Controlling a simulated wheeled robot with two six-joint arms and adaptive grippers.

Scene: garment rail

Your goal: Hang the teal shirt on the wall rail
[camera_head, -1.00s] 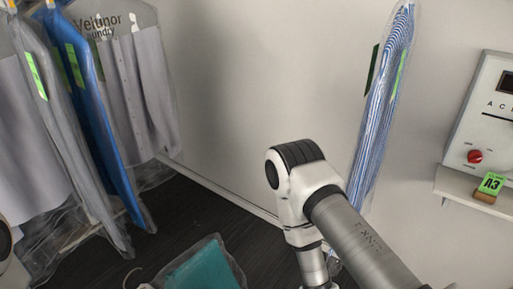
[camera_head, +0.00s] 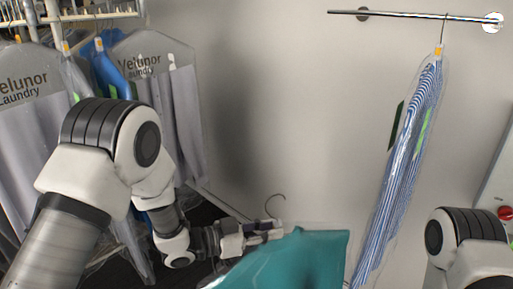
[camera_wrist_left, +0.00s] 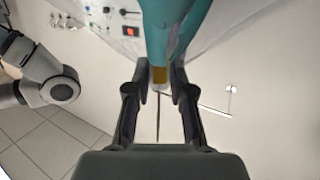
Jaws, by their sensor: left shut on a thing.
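The teal shirt (camera_head: 300,262) hangs low in the middle of the head view, in a clear cover. Its hanger hook (camera_head: 275,205) stands up above it. My left gripper (camera_head: 262,234) is shut at the top of the shirt, just under the hook. In the left wrist view the gripper (camera_wrist_left: 161,82) grips the hanger neck, with the teal cloth (camera_wrist_left: 172,30) beyond the fingers. The wall rail (camera_head: 405,16) is at the upper right, well above the shirt. My right arm shows at the lower right, but its gripper is out of view.
A blue-striped shirt (camera_head: 405,165) in a clear cover hangs from the wall rail toward its right end. The rail left of it is bare. Another rack (camera_head: 95,15) with covered garments stands at the left. A box with a red knob (camera_head: 505,213) is at the right edge.

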